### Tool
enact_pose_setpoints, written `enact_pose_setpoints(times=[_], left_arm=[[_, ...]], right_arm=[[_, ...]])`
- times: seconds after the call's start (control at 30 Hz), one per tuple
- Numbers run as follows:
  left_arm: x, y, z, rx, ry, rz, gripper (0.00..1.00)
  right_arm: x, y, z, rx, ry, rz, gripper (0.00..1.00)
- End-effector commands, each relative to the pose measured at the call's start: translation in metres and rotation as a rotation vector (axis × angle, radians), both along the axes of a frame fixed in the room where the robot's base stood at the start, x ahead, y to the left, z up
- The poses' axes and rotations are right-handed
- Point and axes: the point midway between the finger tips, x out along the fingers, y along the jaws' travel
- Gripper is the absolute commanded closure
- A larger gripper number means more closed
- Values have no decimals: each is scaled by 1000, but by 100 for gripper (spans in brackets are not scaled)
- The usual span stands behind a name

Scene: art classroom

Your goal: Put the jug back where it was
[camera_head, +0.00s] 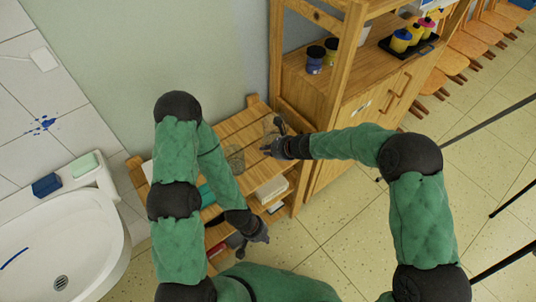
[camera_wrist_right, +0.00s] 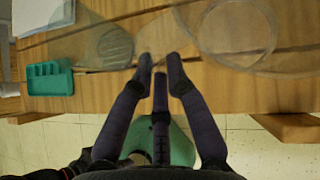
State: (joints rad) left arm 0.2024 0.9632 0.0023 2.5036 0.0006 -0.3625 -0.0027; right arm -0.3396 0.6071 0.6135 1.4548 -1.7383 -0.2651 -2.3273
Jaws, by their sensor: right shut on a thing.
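A clear, see-through jug (camera_head: 270,125) is at my right gripper (camera_head: 268,149), over the wooden slatted shelf top (camera_head: 245,128). In the right wrist view its round clear rim (camera_wrist_right: 273,40) lies just right of the fingertips. My right gripper (camera_wrist_right: 160,62) is shut on the jug; the exact grip is hard to see through the clear material. Whether the jug touches the slats is unclear. My left gripper (camera_head: 256,238) hangs low, in front of the shelf and apart from the jug; its finger opening is not clear.
Another clear vessel (camera_head: 235,158) stands on the slats left of the jug, also in the wrist view (camera_wrist_right: 112,48). A teal holder (camera_wrist_right: 50,78) is farther left. A wooden cabinet (camera_head: 350,95) rises at right; a white sink (camera_head: 105,235) is at left.

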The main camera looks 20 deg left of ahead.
Motion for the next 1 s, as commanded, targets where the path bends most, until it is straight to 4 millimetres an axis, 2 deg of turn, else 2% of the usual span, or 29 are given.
enact_pose_setpoints(times=[0.03,0.17,0.57,0.6,0.67,1.0], left_arm=[[0,0,-8,0,0,0,100],[0,0,-16,0,1,0,100],[0,0,-18,0,0,0,100],[0,0,-17,0,0,0,100],[0,0,-17,0,0,0,100],[0,0,-16,0,0,0,100]], right_arm=[[-1,-1,-12,-1,1,1,100],[-1,-1,-26,-1,0,0,100],[0,-1,-29,0,0,0,100],[-1,-1,-30,-1,2,0,76],[-1,-1,-29,-1,2,0,61],[-1,-1,-28,0,2,0,61]])
